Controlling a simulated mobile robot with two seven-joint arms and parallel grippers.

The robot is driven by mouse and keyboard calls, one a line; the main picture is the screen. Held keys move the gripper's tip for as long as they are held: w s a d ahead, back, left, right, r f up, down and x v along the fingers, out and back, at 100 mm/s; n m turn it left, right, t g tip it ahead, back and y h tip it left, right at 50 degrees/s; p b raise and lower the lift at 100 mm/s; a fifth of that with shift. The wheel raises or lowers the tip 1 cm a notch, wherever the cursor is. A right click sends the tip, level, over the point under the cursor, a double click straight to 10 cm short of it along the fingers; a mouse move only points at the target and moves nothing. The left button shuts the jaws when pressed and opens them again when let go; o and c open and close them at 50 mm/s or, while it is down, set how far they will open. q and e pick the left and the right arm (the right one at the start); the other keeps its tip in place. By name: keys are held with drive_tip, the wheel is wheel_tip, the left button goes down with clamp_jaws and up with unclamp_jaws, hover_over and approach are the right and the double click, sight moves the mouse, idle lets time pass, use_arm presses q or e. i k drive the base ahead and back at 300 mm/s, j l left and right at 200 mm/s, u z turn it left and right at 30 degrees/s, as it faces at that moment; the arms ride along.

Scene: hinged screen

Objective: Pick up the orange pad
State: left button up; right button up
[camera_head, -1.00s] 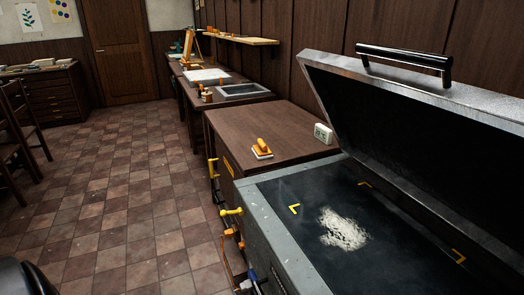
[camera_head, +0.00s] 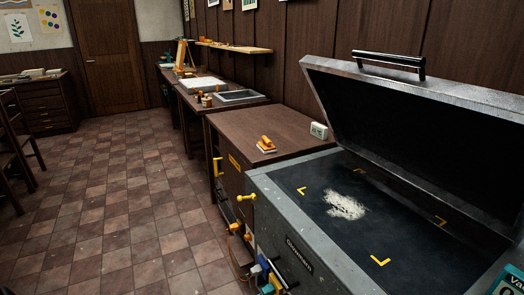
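The orange pad (camera_head: 266,143) is a small block with an orange grip on top and a pale base. It sits upright on the brown wooden cabinet top (camera_head: 245,127), near its front right part, left of the grey machine. Neither of my grippers shows in the head view, so their state is hidden.
A grey machine (camera_head: 270,202) with a raised hinged lid (camera_head: 420,85) stands at the right, with a pale patch (camera_head: 345,206) on its dark bed. A small white box (camera_head: 319,130) sits near the pad. Tiled floor (camera_head: 110,215) is open at left.

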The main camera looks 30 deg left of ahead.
sight(266, 146)
drive_tip(key=k+z, duration=0.1)
drive_tip(key=z, duration=1.15)
drive_tip(key=j+z, duration=0.25)
drive_tip(key=j, duration=0.15)
drive_tip(key=k+j+z, duration=0.15)
drive_tip(key=j+z, duration=0.15)
drive_tip(key=k+j+z, duration=0.1)
drive_tip(key=j+z, duration=0.15)
drive_tip(key=j, duration=0.25)
drive_tip(key=k+j, duration=0.15)
drive_tip(key=j, duration=0.25)
drive_tip(key=k+j, duration=0.1)
drive_tip(key=j, duration=0.25)
drive_tip(key=k+j, duration=0.15)
drive_tip(key=j, duration=0.25)
drive_tip(key=k+j, duration=0.15)
drive_tip(key=j, duration=0.25)
drive_tip(key=k+j, duration=0.15)
drive_tip(key=j, duration=0.2)
